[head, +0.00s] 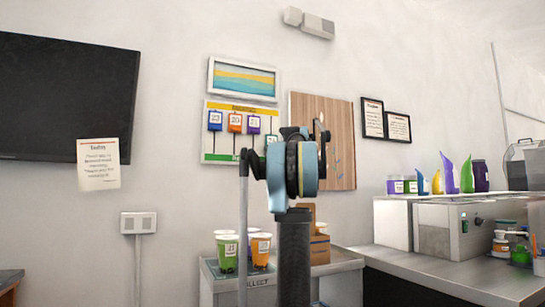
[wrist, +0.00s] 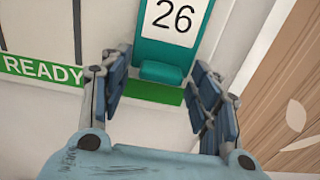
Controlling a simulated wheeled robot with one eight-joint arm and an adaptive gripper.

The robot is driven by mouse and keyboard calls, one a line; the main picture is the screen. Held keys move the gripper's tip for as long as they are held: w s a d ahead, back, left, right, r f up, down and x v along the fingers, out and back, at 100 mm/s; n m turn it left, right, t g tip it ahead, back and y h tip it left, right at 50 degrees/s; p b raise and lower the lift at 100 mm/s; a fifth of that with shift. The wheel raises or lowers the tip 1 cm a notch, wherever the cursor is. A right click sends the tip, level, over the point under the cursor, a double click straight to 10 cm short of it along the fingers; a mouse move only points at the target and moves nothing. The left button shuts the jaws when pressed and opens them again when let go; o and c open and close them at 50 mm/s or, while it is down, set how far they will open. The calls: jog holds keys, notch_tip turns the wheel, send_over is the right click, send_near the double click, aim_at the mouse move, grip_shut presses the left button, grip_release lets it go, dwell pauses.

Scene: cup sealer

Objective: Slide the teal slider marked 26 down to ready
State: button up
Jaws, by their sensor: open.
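The teal slider marked 26 (wrist: 168,40) shows in the wrist view at top centre, with a ledge-like teal tab at its lower end. The tab's lower edge meets the green READY strip (wrist: 40,69) at the bottom of the board. In the head view the teal slider (head: 271,139) is partly hidden behind my arm and sits lower than the other sliders. My gripper (wrist: 161,68) is open, its fingers on the left and right of the tab. Whether a finger touches the slider is unclear.
Blue (head: 215,121), orange (head: 234,123) and purple (head: 253,125) sliders hang higher on the same board. A wooden panel (head: 339,150) is on the wall close to its right. Cups (head: 260,251) stand on a counter below.

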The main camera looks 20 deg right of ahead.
jog(key=s+d, duration=0.1)
jog(key=s, duration=1)
jog(key=shift+s+d, duration=0.35)
jog(key=shift+d, duration=0.05)
jog(key=shift+f, duration=0.1)
jog(key=s+a+f+n+g+y, duration=0.1)
jog(key=s+a+f+n+g, duration=0.2)
jog(key=s+a+f+n, duration=0.6)
jog(key=s+a+f+n+g+y, duration=0.1)
jog(key=s+a+f+n+g, duration=0.25)
jog(key=f, duration=0.95)
jog(key=s+a+f+n+g+y, duration=0.1)
jog(key=s+a+f+n+g, duration=0.1)
jog(key=s+a+f+n, duration=0.6)
jog(key=s+d+f+n+g+h, duration=0.1)
jog(key=s+f+n, duration=0.3)
jog(key=s+f, duration=0.4)
jog(key=s+f+n+g+h, duration=0.3)
jog(key=s+f+n, duration=0.2)
jog(key=f, duration=1.3)
jog(key=s+d+f+n+g+h, duration=0.1)
jog(key=s+f+n+g, duration=0.2)
jog(key=s+f, duration=0.8)
notch_tip(320, 180, down, 2)
jog(key=shift+d+f+n+h, duration=0.1)
jog(key=shift+d+n+h, duration=0.3)
jog(key=shift+n, duration=0.55)
